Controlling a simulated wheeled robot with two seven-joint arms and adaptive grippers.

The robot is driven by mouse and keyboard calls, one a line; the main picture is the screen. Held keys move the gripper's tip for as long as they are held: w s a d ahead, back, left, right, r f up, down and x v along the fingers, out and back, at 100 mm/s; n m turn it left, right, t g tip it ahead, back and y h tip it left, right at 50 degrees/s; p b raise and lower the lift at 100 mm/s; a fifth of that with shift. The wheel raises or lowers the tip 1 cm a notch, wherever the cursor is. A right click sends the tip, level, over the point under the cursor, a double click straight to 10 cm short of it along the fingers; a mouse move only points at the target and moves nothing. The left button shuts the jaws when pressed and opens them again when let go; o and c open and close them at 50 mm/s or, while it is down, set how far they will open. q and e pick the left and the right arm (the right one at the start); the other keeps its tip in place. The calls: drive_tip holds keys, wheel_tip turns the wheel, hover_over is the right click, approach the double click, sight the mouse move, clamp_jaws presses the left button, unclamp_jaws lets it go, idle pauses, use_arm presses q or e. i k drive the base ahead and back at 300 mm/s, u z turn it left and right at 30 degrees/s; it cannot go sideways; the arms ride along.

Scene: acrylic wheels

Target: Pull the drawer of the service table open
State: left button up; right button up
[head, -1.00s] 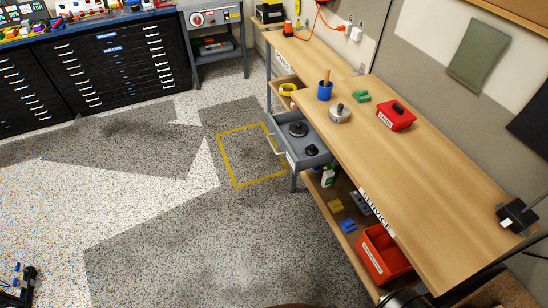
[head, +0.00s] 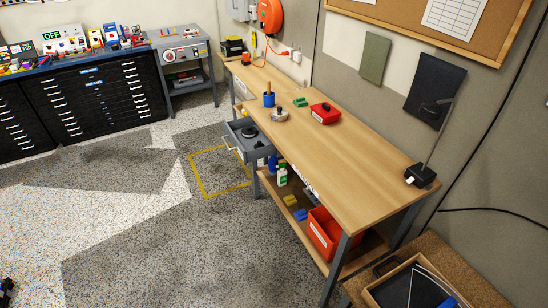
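The service table (head: 345,155) is a long wooden bench with a lower shelf, running from the back toward the lower right in the head view. Its grey drawer (head: 246,155) stands pulled out from the left side, with a light handle on its front. Dark round parts lie in the drawer. No gripper is at the handle. A small dark piece of my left gripper (head: 5,290) shows at the lower left edge, far from the drawer; its fingers cannot be made out. My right gripper is out of view.
A yellow floor outline (head: 205,191) lies beside the drawer. The lower shelf holds a red bin (head: 323,232), a bottle and small blocks. A cork-topped surface with an open box (head: 375,298) stands at the lower right. Black drawer cabinets (head: 100,95) line the back left. The floor between is clear.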

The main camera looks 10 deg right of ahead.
sight(258, 134)
drive_tip(key=u, duration=1.15)
drive_tip(key=i, duration=1.6)
drive_tip(key=z, duration=0.5)
